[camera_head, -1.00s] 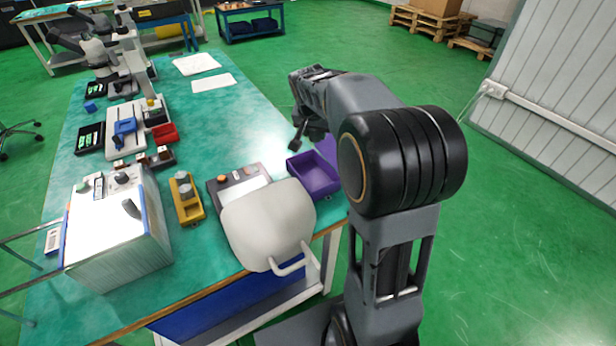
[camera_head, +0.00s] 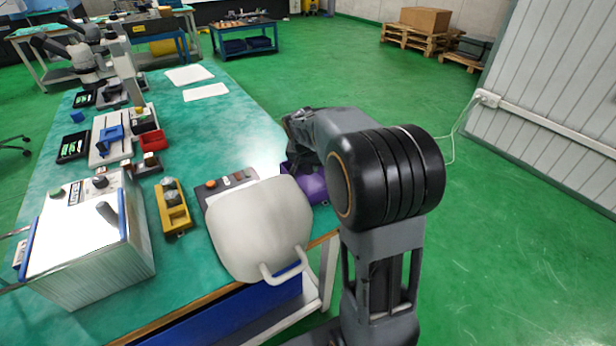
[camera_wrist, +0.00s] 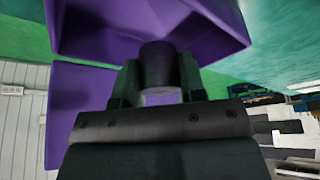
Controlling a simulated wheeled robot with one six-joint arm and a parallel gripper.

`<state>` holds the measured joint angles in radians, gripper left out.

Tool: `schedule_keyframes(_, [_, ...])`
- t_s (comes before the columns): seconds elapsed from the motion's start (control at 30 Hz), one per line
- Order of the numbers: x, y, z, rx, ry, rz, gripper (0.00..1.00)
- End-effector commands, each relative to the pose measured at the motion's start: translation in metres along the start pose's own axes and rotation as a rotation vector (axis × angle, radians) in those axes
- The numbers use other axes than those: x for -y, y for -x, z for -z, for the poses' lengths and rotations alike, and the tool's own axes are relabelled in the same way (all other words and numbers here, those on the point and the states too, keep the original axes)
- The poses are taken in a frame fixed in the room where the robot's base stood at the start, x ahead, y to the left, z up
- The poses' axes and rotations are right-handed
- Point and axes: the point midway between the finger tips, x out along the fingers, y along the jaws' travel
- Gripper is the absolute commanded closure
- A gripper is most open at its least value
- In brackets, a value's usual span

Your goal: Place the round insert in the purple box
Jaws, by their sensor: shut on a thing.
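The round insert (camera_wrist: 158,66) is a dark grey cylinder between the two fingers of my gripper (camera_wrist: 158,80) in the wrist view. My gripper is shut on it. The purple box (camera_wrist: 215,22) fills the top of the wrist view, and the insert's far end overlaps its inside. I cannot tell whether the insert touches the box. Another flat purple part (camera_wrist: 75,108) shows at the left. In the head view the purple box (camera_head: 314,187) is at the table's right edge, largely hidden by my arm and a white rounded object. My gripper's fingertips and the insert are hidden there.
The white rounded object (camera_head: 258,225) with a handle stands close left of the box. A control panel (camera_head: 228,186), a yellow tray with knobs (camera_head: 172,208) and a white-topped instrument (camera_head: 85,240) lie further left. The table (camera_head: 225,125) behind the box is mostly clear.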

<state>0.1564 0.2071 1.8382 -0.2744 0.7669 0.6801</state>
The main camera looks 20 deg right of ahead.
Motion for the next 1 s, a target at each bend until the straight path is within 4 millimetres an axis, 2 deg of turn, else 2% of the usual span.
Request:
schedule_keyframes(0.1, [-0.001, -0.019, -0.008, 0.003, 0.0, -0.002, 1.0])
schedule_keyframes(0.3, [0.0, -0.038, -0.016, 0.001, -0.001, 0.0, 1.0])
schedule_keyframes(0.77, [0.0, -0.043, -0.018, 0.0, -0.001, 0.0, 1.0])
schedule_keyframes(0.8, [0.0, -0.043, -0.018, 0.001, -0.001, -0.001, 0.6])
schedule_keyframes(0.9, [0.0, -0.042, -0.018, 0.002, -0.001, -0.001, 0.52])
schedule_keyframes(1.0, [0.0, -0.042, -0.018, 0.002, 0.0, -0.001, 0.52])
